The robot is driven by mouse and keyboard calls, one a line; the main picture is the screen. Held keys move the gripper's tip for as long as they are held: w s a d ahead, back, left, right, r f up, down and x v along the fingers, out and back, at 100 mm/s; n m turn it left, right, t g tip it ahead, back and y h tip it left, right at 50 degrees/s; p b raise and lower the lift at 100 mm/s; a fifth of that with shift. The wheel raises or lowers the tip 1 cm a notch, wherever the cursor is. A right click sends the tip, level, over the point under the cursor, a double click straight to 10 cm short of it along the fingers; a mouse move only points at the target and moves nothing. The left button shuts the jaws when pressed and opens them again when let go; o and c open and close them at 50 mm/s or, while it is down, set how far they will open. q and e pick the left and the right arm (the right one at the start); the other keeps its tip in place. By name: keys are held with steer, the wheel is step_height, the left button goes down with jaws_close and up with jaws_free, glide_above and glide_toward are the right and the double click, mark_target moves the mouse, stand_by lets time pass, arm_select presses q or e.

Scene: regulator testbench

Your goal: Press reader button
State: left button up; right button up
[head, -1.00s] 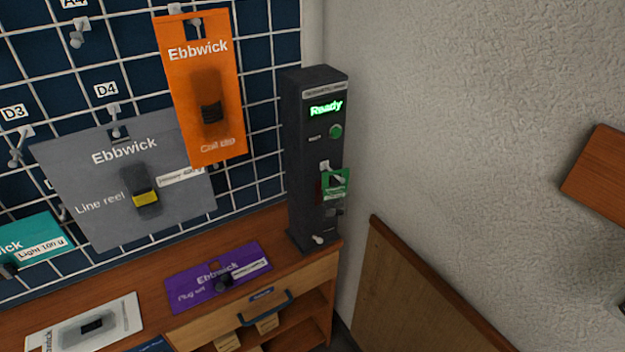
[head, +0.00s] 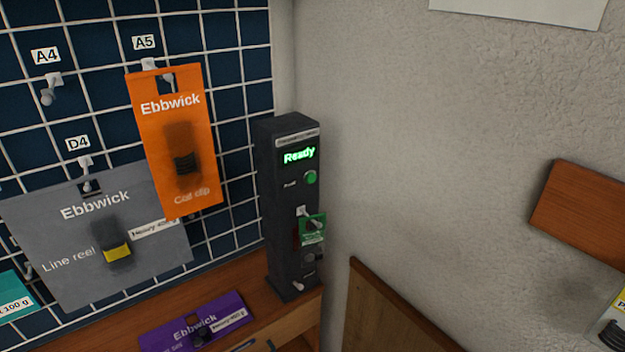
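The reader (head: 277,215) is a tall dark box standing on the right end of the wooden bench, in the corner by the wall. Its display (head: 299,155) glows green and reads "Ready". A round green button (head: 310,178) sits on its front just below the display. Lower on the front, a small green packet (head: 313,230) hangs on a peg. Neither of my grippers shows in the head view.
An orange Ebbwick pack (head: 150,120) and a grey line reel pack (head: 50,225) hang on the wire grid left of the reader. A purple pack (head: 228,308) lies on the bench (head: 258,268). A wooden panel (head: 385,310) stands to the right. Room before the button looks clear.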

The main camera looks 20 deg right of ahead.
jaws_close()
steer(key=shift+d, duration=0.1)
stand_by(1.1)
